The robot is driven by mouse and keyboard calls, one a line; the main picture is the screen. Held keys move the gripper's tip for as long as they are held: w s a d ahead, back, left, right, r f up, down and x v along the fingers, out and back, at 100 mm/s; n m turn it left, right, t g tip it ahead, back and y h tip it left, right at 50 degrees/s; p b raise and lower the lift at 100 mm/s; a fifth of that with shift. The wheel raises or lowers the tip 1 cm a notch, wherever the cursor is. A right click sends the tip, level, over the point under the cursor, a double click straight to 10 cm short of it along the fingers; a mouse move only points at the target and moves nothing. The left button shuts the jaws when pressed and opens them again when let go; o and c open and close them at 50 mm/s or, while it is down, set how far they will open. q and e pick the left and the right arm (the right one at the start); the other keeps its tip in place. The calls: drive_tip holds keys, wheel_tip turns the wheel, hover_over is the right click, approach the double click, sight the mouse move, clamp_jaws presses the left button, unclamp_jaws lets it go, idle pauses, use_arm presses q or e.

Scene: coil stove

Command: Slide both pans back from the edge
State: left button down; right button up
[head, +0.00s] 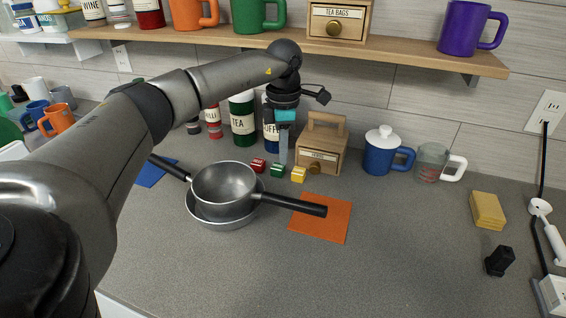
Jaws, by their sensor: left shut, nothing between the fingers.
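Two grey metal pans sit nested on the grey counter in the head view. The upper pan (224,186) rests in the lower pan (222,223), and its black handle points right, over an orange mat. A second black handle points to the upper left, apparently the lower pan's. My left gripper (283,157) points down behind and to the right of the pans, apart from them. Its fingers are shut and empty, above the counter near small colored blocks. My right gripper is not in view.
Red, green and yellow blocks (277,170) lie behind the pans. A wooden drawer box (321,158), a blue lidded mug (380,158) and canisters stand along the wall. An orange mat (333,228) lies right of the pans. The front right counter is mostly clear. A shelf (400,57) hangs above.

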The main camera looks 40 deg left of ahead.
sight(251, 182)
use_arm(q)
wheel_tip(251, 182, down, 9)
drive_tip(key=shift+s+f+b, duration=0.1)
drive_tip(key=shift+b, duration=0.4)
drive_tip(key=shift+s+a+r, duration=0.3)
drive_tip(key=shift+s+a, duration=0.5)
drive_tip(key=shift+a, duration=0.15)
drive_tip(key=shift+s+a, duration=0.45)
drive_tip(key=shift+s, duration=0.05)
drive_tip(key=s+a+p, duration=0.1)
drive_tip(key=s+a, duration=0.1)
drive_tip(key=a, duration=0.1)
drive_tip(key=shift+s+p, duration=0.3)
drive_tip(key=shift+s, duration=0.1)
drive_tip(key=shift+w+r, duration=0.1)
